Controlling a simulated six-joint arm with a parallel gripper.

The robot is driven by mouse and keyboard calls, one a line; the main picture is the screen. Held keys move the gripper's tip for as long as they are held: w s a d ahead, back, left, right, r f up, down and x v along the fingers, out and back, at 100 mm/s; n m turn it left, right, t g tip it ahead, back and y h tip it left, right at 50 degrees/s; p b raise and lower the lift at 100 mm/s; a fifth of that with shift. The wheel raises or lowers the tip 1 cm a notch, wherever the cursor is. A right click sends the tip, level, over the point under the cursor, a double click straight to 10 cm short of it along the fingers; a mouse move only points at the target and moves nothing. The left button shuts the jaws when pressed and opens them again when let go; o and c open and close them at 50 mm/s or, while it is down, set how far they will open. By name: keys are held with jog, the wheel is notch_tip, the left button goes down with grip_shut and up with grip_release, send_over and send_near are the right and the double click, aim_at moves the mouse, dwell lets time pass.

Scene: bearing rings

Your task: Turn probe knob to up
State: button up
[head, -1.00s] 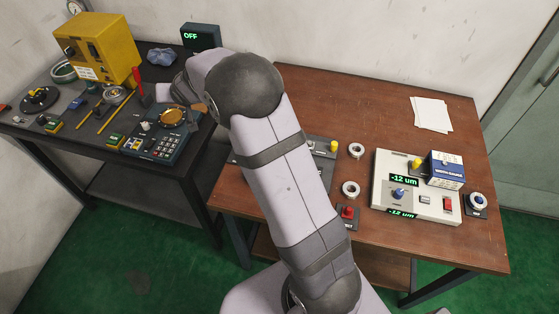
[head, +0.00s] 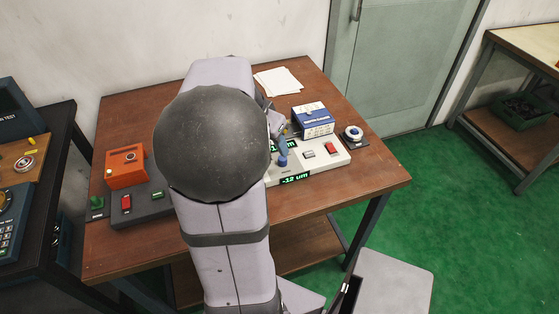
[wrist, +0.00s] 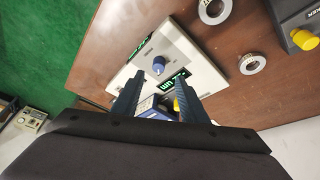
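The blue knob (head: 283,160) stands on the white gauge box (head: 325,158), whose front display (head: 296,178) reads -12 um. In the wrist view, the knob (wrist: 158,63) lies just beyond the fingertips, roughly centred between them. My gripper (wrist: 160,76) is open and empty, its two dark fingers apart above the gauge box. I cannot tell whether either finger touches the knob. In the head view my arm hides most of the gripper and the left part of the gauge box.
A blue-and-white carton (head: 313,121) sits at the gauge box's back. A ring on a dark base (head: 352,136) stands to its right. Two loose rings (wrist: 252,64) lie beside the box. An orange box (head: 126,167) and dark button panel (head: 150,203) are at left.

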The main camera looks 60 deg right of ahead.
aim_at(281, 159)
jog(key=shift+x, duration=3.7)
jog(key=shift+s, duration=0.1)
grip_shut()
